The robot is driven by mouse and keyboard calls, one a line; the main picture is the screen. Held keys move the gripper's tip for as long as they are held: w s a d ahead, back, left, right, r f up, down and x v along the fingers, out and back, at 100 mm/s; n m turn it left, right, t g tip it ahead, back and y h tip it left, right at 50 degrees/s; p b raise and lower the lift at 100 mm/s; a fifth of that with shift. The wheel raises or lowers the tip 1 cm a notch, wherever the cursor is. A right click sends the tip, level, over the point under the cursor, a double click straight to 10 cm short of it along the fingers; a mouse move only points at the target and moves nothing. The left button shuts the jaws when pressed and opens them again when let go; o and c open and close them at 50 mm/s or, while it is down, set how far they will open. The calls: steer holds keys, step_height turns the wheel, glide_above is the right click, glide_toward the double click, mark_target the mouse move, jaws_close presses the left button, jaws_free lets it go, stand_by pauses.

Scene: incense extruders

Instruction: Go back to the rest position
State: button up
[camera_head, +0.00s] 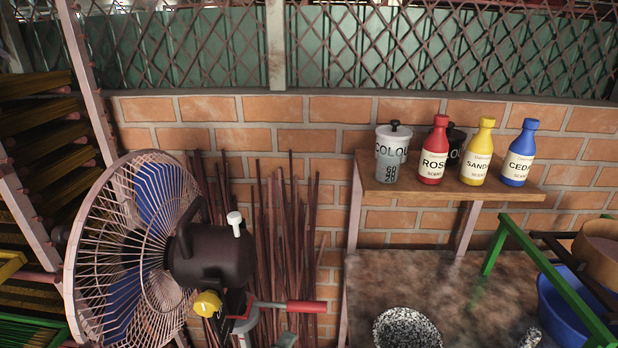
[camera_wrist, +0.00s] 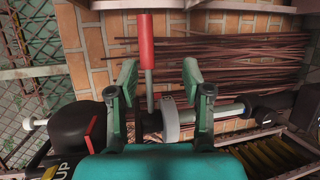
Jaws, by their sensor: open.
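My gripper (camera_wrist: 158,72) shows in the wrist view with its two green-grey fingers spread apart and nothing held between them. A red handle (camera_wrist: 146,42) on a thin grey rod appears in the gap between the fingers, nearer the left one. How far it lies beyond the fingertips I cannot tell. In the head view the red handle (camera_head: 306,306) points right, low in front of the brick wall, beside the fan (camera_head: 130,245). My gripper is not clearly visible in the head view.
A wooden shelf (camera_head: 380,188) holds a COLOUR canister (camera_head: 393,158) and red (camera_head: 434,155), yellow (camera_head: 478,155) and blue (camera_head: 518,158) bottles. Brown sticks (camera_head: 285,225) lean on the wall. Below are a speckled bowl (camera_head: 406,328), a green frame (camera_head: 545,265) and a blue tub (camera_head: 560,310).

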steer(key=s+d+f+y, duration=0.2)
steer(key=d+f+y, duration=0.2)
steer(key=d+f, duration=0.7)
steer(key=s+d+f+m+g+y, duration=0.1)
steer(key=s+d+f+y, duration=0.1)
steer(key=s+d+f, duration=0.3)
steer(key=s+d+f+m+g+y, duration=0.1)
steer(key=s+d+f, duration=0.15)
steer(key=s, duration=0.45)
steer(key=s+d+r+m, duration=0.1)
steer(key=s+r+m, duration=0.1)
steer(key=s+m, duration=0.2)
steer(key=s+d+r+m+t, duration=0.1)
steer(key=s+d+r+m, duration=0.1)
steer(key=s, duration=0.6)
steer(key=s+d+r+m+t, duration=0.1)
steer(key=s+d+r+m, duration=0.1)
steer(key=s+r+m, duration=0.2)
steer(key=shift+s+m+h, duration=0.4)
steer(key=shift+s+m, duration=0.7)
steer(key=shift+s, duration=0.1)
